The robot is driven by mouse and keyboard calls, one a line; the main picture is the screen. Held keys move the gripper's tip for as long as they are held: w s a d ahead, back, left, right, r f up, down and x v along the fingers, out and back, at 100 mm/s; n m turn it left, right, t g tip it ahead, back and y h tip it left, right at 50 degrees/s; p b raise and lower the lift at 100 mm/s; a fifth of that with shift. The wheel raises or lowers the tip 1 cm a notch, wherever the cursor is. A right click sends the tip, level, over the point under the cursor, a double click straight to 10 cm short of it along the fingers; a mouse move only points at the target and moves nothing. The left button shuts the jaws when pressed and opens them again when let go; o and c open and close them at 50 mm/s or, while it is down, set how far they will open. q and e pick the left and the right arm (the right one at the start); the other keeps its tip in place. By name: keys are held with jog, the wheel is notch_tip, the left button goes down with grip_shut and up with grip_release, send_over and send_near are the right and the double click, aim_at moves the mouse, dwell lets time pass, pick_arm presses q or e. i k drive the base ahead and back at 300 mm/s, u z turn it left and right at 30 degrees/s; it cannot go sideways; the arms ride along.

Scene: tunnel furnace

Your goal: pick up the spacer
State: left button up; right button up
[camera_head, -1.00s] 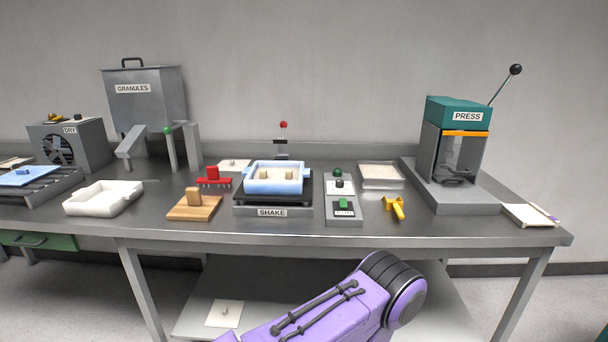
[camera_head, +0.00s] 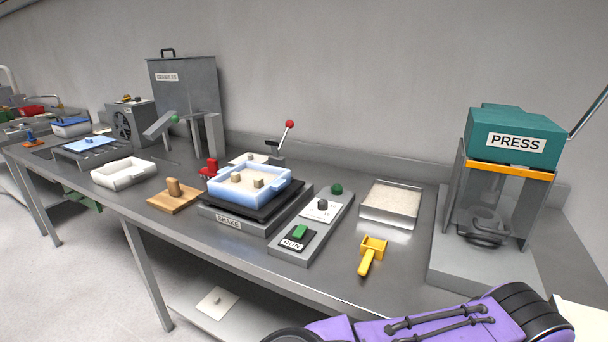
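No part is labelled as the spacer, so I cannot tell for sure which one it is. A red toothed piece with a block handle (camera_head: 209,168) stands on the bench behind the blue tray (camera_head: 236,198), which partly hides it. The blue tray holds several small tan blocks and sits on the SHAKE unit (camera_head: 226,223). A wooden board with a wooden block (camera_head: 173,190) lies to the left. A yellow scoop (camera_head: 371,254) lies at the right. Neither of my grippers is in view; only a purple arm link of mine shows at the bottom right.
A button panel (camera_head: 300,232) sits beside the SHAKE unit. A shallow granule tray (camera_head: 390,204) lies behind the yellow scoop. The PRESS (camera_head: 515,140) stands at the right, a white tray (camera_head: 122,172) and granule hopper (camera_head: 186,95) at the left. Bare bench lies around the scoop.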

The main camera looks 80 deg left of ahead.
aim_at(234, 176)
jog(key=i, duration=0.65)
jog(key=u, duration=4.05)
